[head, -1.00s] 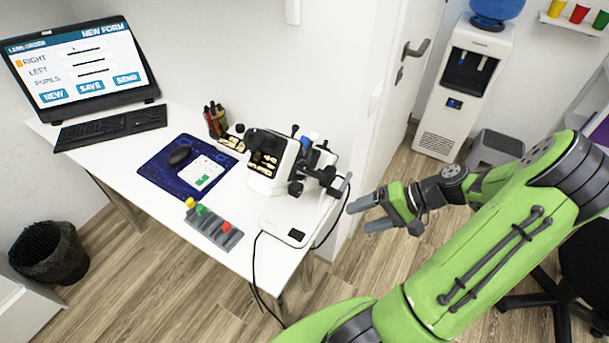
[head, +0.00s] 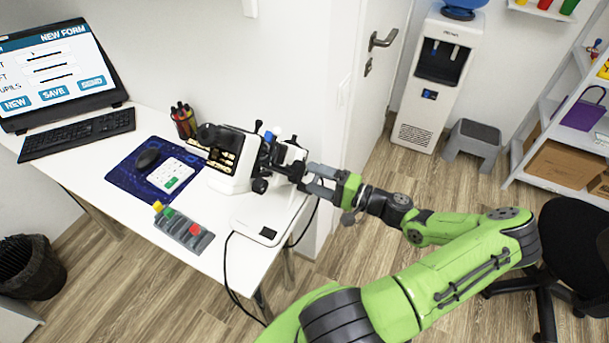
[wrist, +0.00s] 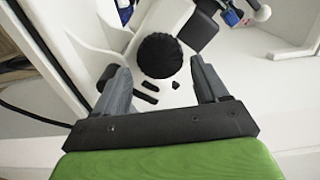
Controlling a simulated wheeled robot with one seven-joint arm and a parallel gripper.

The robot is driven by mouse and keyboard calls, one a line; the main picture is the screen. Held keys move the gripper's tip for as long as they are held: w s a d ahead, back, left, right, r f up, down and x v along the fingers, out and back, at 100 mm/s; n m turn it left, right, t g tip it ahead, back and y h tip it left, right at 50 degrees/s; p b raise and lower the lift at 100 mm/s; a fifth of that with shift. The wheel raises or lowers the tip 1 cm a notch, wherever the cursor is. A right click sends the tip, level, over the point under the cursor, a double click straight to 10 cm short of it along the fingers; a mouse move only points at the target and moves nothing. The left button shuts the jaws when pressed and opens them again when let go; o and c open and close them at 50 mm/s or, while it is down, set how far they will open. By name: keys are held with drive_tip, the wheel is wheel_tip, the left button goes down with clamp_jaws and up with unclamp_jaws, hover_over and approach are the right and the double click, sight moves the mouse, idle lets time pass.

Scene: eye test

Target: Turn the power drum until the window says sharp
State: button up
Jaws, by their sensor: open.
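The white eye-test instrument (head: 236,178) with black parts stands at the right end of the desk. In the wrist view a round black ribbed knob (wrist: 159,55) sits on its white body, and it looks like the power drum. My gripper (head: 311,179) is open at the instrument's right side. In the wrist view its fingers (wrist: 158,70) are on either side of the knob, with gaps showing on both sides. A small dark window (head: 268,232) is on the instrument's white base; I cannot read any word in it.
A cable hangs off the front edge. A door (head: 372,75) is behind my gripper.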

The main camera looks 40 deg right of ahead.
sight(301, 173)
drive_tip(key=x, duration=0.3)
drive_tip(key=shift+w+a, duration=0.1)
drive_tip(key=shift+w, duration=0.25)
drive_tip(key=shift+c, duration=0.2)
drive_tip(key=c, duration=0.7)
drive_tip(key=m+p, duration=0.2)
drive_tip(key=p, duration=0.1)
drive_tip(key=shift+r+m, duration=0.25)
drive_tip(key=shift+m, duration=0.15)
drive_tip(key=shift+c, duration=0.2)
drive_tip(key=shift+f+m+p, duration=0.15)
drive_tip(key=shift+m+p, duration=0.85)
drive_tip(key=shift+m, duration=0.2)
drive_tip(key=shift+f+m, duration=0.15)
drive_tip(key=shift+m, duration=0.15)
